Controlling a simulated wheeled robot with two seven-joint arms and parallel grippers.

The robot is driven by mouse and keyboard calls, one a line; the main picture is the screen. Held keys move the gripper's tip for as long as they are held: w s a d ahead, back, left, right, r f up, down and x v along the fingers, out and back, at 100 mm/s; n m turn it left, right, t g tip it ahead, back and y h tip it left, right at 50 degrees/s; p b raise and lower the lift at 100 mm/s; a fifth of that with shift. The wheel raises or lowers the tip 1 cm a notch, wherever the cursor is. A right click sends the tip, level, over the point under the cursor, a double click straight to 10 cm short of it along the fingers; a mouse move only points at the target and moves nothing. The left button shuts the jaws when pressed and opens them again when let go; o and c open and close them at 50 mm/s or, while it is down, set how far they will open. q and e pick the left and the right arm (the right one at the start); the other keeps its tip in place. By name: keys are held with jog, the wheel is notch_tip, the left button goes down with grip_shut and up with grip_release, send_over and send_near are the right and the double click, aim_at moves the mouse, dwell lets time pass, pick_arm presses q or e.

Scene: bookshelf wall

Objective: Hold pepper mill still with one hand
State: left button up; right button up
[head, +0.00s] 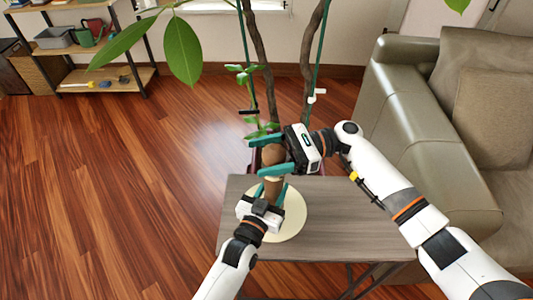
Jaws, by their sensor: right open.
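The brown wooden pepper mill (273,155) stands upright over a round cream plate (292,222) on the small table. My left gripper (271,190) comes from the front, with its teal fingers on both sides of the mill's lower body and the mill filling the gap. My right gripper (267,156) comes from the right and is open, its two teal fingers apart around the mill's top. The mill's base is hidden behind my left gripper.
The grey wood table (345,220) is bare to the right of the plate. A potted plant with tall stems (262,60) stands behind it. A grey-green sofa (415,120) is at the right. A shelf (105,75) stands at the far left, with open wooden floor before it.

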jog(key=shift+c, duration=0.6)
jog(key=c, duration=0.8)
jog(key=shift+c, duration=0.2)
jog(key=shift+f+m+t, duration=0.1)
jog(key=shift+m+t, duration=0.2)
jog(key=shift+t, duration=0.2)
